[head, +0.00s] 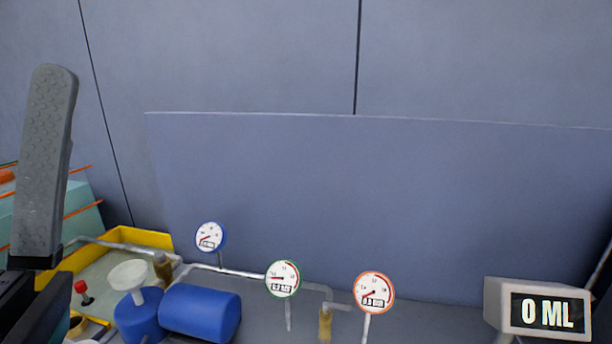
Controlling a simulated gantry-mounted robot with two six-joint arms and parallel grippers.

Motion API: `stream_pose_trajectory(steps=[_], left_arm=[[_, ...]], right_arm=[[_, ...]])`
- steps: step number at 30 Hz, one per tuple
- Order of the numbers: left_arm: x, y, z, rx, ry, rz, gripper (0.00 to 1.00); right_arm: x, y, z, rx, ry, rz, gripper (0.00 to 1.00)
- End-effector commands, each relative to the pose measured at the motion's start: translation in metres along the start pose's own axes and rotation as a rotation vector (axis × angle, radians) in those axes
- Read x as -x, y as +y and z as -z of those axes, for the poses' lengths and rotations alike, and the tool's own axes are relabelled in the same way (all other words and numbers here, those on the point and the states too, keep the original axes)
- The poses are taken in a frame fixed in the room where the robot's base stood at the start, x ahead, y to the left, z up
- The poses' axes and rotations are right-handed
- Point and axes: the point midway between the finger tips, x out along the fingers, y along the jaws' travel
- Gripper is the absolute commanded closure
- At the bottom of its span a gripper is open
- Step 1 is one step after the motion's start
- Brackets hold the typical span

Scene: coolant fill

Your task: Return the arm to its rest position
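Part of my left gripper (50,150) shows at the left edge of the head view. One grey textured finger points upward, above a black mount at the lower left corner. Its other finger cannot be made out, so its opening is unclear. No object shows at the visible finger. It stands in front of the left end of the bench, and teal and orange parts show behind it. My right gripper is out of view.
A white funnel (128,275), a blue tank (200,312), a red knob (81,287) and a yellow-rimmed tray (145,237) sit lower left. Gauges with blue (210,237), green (283,278) and orange (374,292) rims stand along pipes. A display (549,312) reads 0 ML.

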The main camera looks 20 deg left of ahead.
Motion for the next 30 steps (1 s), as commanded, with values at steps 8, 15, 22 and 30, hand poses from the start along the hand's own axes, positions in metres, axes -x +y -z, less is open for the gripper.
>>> stream_pose_trajectory(steps=[8, 15, 22, 30], left_arm=[[-0.023, -0.063, -0.032, -0.689, -0.342, 0.24, 0.14], [-0.115, -0.048, -0.001, -0.684, -0.342, 0.239, 0.14], [-0.223, -0.031, 0.036, -0.682, -0.342, 0.239, 0.14], [-0.323, -0.015, 0.071, -0.681, -0.342, 0.239, 0.14]], right_arm=[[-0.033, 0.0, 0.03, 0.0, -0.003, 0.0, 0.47], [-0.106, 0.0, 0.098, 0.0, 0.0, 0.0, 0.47], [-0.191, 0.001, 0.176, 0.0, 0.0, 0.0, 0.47], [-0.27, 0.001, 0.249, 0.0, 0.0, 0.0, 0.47]])
